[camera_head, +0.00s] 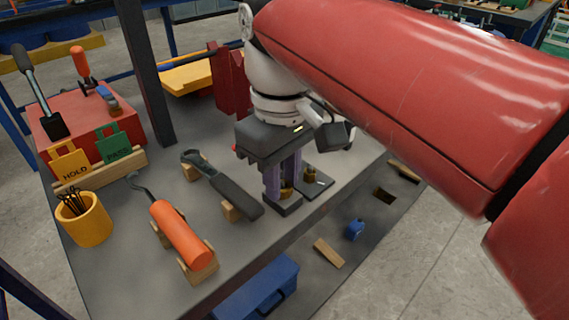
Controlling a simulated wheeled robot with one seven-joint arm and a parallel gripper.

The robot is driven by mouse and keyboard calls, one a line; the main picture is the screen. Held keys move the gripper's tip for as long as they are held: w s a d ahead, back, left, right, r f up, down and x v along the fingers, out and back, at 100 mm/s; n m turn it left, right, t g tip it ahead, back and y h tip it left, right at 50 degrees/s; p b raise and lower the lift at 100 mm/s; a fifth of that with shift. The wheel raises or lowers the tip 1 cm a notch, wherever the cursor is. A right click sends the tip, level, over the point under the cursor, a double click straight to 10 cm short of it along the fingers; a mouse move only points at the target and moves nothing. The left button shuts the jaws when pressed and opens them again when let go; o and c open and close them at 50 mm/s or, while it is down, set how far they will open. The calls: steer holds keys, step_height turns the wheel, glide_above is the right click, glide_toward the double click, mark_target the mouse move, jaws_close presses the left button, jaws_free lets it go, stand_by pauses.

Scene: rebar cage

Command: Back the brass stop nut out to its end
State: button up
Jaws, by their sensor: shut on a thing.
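My gripper (280,188) points down at the right part of the grey bench, its purple fingers close together. A brass piece (287,192), which looks like the stop nut, shows low at the fingers, just above a dark block (283,206). My gripper is shut on it, though the fingers hide most of it and the contact is hard to see. The nut's thread and its end are hidden. Another small brass piece (311,174) stands on a dark plate (319,184) just right of the fingers.
A dark-handled tool (232,189) lies on wooden blocks close left of my gripper. An orange-handled tool (180,233) rests on a wooden cradle. A yellow cup (83,220), HOLD tag (71,163) and green tag (115,147) stand left. A dark post (146,75) rises behind.

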steer(key=n, duration=1.3)
steer(key=shift+n, duration=0.4)
steer(key=n, duration=1.3)
steer(key=shift+n, duration=0.3)
steer(key=o, duration=1)
